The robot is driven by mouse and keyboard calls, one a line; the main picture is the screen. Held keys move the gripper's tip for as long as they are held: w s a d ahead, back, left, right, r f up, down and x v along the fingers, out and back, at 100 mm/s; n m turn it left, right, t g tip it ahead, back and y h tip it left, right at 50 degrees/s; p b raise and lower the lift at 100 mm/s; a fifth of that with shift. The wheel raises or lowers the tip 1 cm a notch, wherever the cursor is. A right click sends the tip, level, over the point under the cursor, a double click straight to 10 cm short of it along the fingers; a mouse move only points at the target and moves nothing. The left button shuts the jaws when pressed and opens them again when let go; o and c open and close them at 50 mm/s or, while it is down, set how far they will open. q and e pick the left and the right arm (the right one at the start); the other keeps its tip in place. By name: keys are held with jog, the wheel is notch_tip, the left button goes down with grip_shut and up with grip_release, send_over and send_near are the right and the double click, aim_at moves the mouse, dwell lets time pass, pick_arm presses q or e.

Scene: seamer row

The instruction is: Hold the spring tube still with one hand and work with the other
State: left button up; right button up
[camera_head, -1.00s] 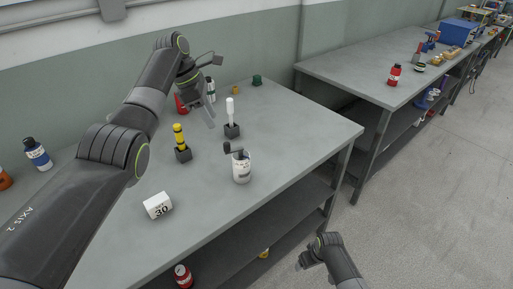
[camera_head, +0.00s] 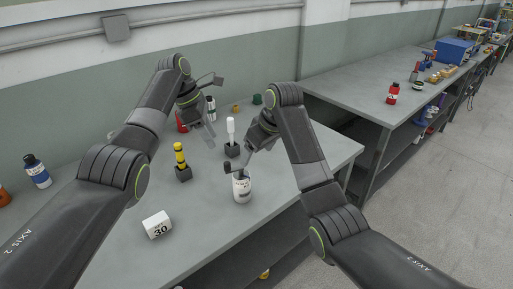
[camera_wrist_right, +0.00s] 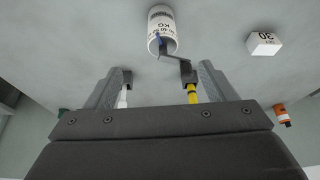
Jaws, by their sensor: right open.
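The spring tube (camera_head: 242,189) is a white upright cylinder with printed markings, near the table's front edge. A dark crank (camera_head: 236,168) sits at its top; the right wrist view shows the tube (camera_wrist_right: 160,28) and the crank (camera_wrist_right: 176,57) just beyond my fingertips. My right gripper (camera_head: 258,149) is above and behind the tube, fingers apart and empty; the right wrist view also shows them spread (camera_wrist_right: 158,80). My left gripper (camera_head: 207,132) hangs over the back of the table, apart from the tube; its finger gap is unclear.
A yellow-and-black tool (camera_head: 180,157) and a white-handled tool (camera_head: 231,132) stand in dark blocks. A white "30" block (camera_head: 157,225) lies at front left. Dark blue-black bottle (camera_head: 37,172) is at far left. A second bench (camera_head: 350,91) stands at right.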

aim_at(244, 176)
jog(key=x, duration=1.6)
jog(key=shift+w+a+f, duration=0.1)
jog(key=shift+w+a, duration=0.15)
jog(key=shift+a, duration=0.15)
